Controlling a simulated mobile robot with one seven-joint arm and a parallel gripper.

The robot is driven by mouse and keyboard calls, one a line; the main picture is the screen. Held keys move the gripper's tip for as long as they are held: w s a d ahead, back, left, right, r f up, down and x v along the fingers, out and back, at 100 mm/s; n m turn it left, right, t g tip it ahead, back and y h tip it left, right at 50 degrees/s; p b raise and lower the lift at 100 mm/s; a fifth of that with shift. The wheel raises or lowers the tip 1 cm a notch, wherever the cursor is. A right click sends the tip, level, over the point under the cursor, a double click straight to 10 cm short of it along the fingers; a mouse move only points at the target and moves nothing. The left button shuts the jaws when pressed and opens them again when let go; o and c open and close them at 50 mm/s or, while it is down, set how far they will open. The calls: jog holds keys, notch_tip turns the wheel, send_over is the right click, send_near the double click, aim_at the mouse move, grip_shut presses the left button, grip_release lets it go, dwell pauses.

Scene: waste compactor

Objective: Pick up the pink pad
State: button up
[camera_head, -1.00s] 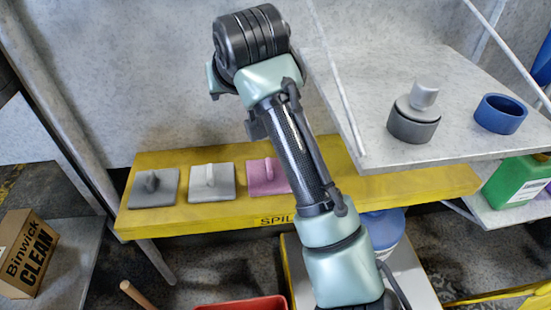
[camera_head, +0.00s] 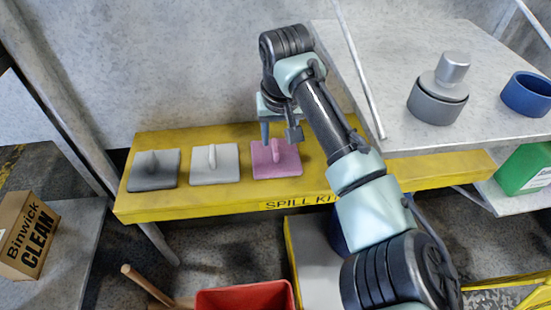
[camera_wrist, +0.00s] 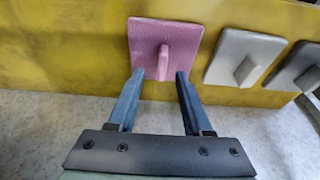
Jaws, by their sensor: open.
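The pink pad (camera_head: 288,166) lies flat on the yellow shelf (camera_head: 200,203), at the right end of a row of pads, with its upright grip on top. It also shows in the wrist view (camera_wrist: 145,45), beyond my fingertips. My gripper (camera_head: 279,136) is above the pad in the head view. In the wrist view, my gripper (camera_wrist: 160,76) is open, with one finger on each side of the pad's grip (camera_wrist: 164,60) in the picture. Nothing is between the fingers. I cannot tell whether the fingertips are level with the grip.
A light grey pad (camera_head: 205,176) and a dark grey pad (camera_head: 150,182) lie to the left on the shelf. A grey table (camera_head: 440,60) holds a grey container (camera_head: 437,105) and a blue ring (camera_head: 530,95). A thin post (camera_head: 358,70) stands right of my gripper.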

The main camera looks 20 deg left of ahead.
aim_at(276, 146)
jog(key=b+x, duration=0.2)
jog(key=x, duration=0.2)
jog(key=shift+a+f, duration=0.2)
jog(key=shift+f, duration=0.15)
jog(key=shift+c, duration=0.2)
grip_shut()
